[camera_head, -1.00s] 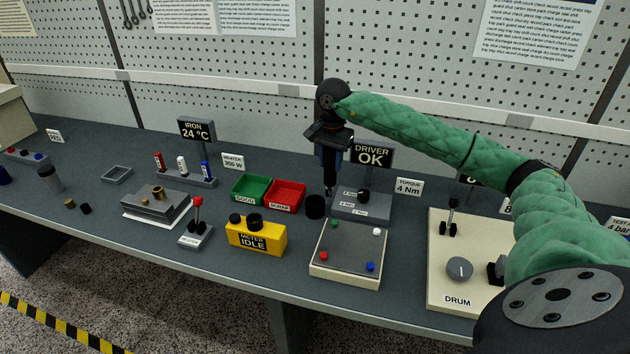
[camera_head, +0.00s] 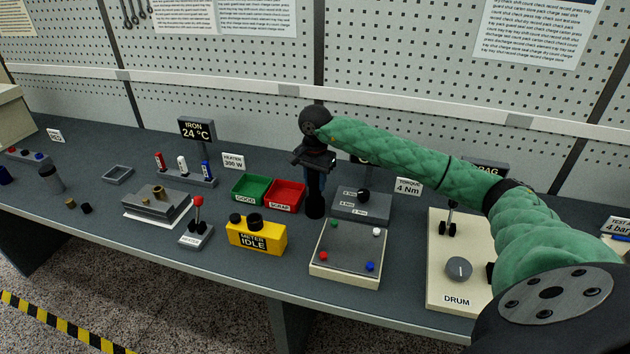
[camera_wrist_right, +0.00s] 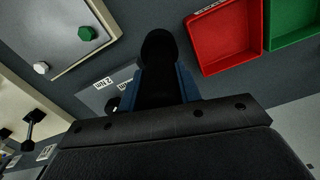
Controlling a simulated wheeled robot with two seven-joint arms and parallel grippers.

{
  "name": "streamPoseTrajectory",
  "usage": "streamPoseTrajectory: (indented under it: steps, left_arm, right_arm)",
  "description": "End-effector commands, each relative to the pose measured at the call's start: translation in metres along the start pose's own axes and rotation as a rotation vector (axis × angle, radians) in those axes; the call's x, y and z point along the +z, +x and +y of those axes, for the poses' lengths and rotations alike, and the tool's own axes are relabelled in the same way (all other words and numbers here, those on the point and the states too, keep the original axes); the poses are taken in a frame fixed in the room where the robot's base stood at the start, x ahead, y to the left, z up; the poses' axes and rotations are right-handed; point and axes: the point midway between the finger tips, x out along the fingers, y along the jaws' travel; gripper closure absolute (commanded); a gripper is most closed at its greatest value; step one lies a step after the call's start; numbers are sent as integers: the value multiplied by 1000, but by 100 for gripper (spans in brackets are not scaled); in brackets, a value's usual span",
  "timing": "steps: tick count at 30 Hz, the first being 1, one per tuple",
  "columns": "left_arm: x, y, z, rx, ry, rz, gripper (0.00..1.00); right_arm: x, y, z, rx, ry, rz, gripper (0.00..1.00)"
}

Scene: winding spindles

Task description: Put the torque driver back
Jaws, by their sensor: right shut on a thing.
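My right gripper (camera_head: 315,170) is shut on the dark torque driver (camera_head: 315,187), which hangs upright below it. The driver's lower end meets the black round cup (camera_head: 315,209) on the bench, and its tip is hidden there. I cannot tell how deep it sits. In the right wrist view the dark driver (camera_wrist_right: 160,85) runs between the blue-edged fingers toward the black round cup (camera_wrist_right: 158,45). The grey driver unit (camera_head: 362,205) with its dial stands just right of the cup. Its sign is mostly covered by my arm. My left gripper is out of view.
The red scrap bin (camera_head: 286,196) and green good bin (camera_head: 251,188) stand close left of the cup. A tray with coloured knobs (camera_head: 348,250) lies in front, the yellow meter (camera_head: 256,236) front left, and the drum panel (camera_head: 458,290) to the right.

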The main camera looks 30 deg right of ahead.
Motion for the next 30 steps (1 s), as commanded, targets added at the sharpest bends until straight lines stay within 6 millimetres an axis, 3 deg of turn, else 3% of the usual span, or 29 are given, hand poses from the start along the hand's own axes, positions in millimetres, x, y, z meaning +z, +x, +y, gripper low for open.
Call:
streamPoseTrajectory:
  steps: [9,10,12,13,26,30]
  left_arm:
    - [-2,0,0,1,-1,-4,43]
    - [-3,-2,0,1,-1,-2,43]
    - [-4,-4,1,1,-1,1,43]
    - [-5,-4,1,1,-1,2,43]
    - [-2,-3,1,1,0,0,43]
    - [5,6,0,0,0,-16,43]
  right_arm:
    - [0,1,0,-1,0,0,98]
    - [0,2,0,0,0,0,60]
    - [0,2,0,0,0,0,47]
    - [0,2,0,0,0,0,44]
    - [0,-1,0,1,0,0,44]
    - [0,-6,0,0,0,0,44]
